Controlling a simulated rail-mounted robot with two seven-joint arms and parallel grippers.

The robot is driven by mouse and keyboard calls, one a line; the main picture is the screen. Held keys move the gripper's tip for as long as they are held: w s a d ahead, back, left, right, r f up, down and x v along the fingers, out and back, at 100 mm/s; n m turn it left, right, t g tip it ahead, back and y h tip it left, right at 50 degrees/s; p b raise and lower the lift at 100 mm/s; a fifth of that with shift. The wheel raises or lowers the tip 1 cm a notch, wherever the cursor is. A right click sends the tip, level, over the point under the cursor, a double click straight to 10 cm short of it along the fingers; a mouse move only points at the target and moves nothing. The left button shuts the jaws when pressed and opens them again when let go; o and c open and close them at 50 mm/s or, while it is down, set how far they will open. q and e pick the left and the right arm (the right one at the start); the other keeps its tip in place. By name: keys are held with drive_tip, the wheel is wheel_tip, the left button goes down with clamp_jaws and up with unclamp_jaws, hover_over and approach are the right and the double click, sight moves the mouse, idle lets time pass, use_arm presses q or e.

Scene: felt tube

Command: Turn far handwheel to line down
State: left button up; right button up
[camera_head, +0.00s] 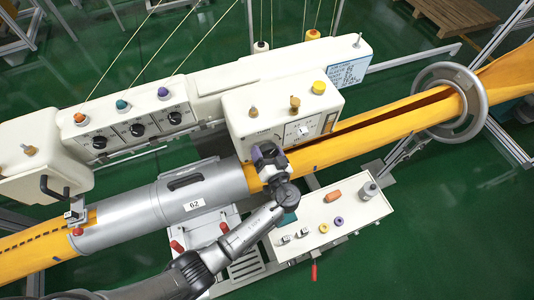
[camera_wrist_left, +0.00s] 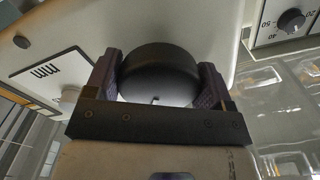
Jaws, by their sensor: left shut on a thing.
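My left gripper (camera_head: 267,158) reaches the near lower face of the cream machine head (camera_head: 285,105). In the left wrist view its purple-padded fingers (camera_wrist_left: 158,84) are on both sides of a round black handwheel (camera_wrist_left: 158,68) and shut on it. A small pale mark (camera_wrist_left: 155,99) shows near the wheel's lower edge; I cannot tell whether it is the line. In the head view the gripper mostly hides the wheel. My right gripper is not in view.
An orange felt tube (camera_head: 390,122) runs past the head through a grey ring (camera_head: 471,75) and a grey cylinder (camera_head: 140,215). A white tray (camera_head: 305,246) with spools and a bottle (camera_head: 369,190) lies below my left gripper. A control box with dials (camera_head: 137,128) stands left.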

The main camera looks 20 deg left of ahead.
use_arm(q)
drive_tip(key=m, duration=0.2)
drive_tip(key=shift+m, duration=0.4)
drive_tip(key=m, duration=0.3)
drive_tip(key=shift+s+r+m, duration=0.1)
drive_tip(key=shift+m, duration=0.2)
drive_tip(key=m, duration=0.2)
drive_tip(key=shift+r+m, duration=0.1)
drive_tip(key=shift+m, duration=0.3)
drive_tip(key=m+p, duration=0.1)
drive_tip(key=m, duration=0.2)
drive_tip(key=shift+r+m+p, duration=0.1)
drive_tip(key=shift+m+p, duration=0.2)
drive_tip(key=shift+p, duration=0.05)
drive_tip(key=m+p, duration=0.1)
drive_tip(key=m, duration=0.2)
drive_tip(key=shift+m+p, duration=0.4)
drive_tip(key=m+p, duration=0.2)
drive_tip(key=m, duration=0.2)
drive_tip(key=shift+r, duration=0.15)
drive_tip(key=m+p, duration=0.2)
drive_tip(key=m, duration=0.2)
drive_tip(key=shift+m+p, duration=0.35)
drive_tip(key=shift+m, duration=0.05)
drive_tip(key=shift+d+m+p, duration=0.1)
drive_tip(key=shift+m+p, duration=0.7)
drive_tip(key=shift+m, duration=0.7)
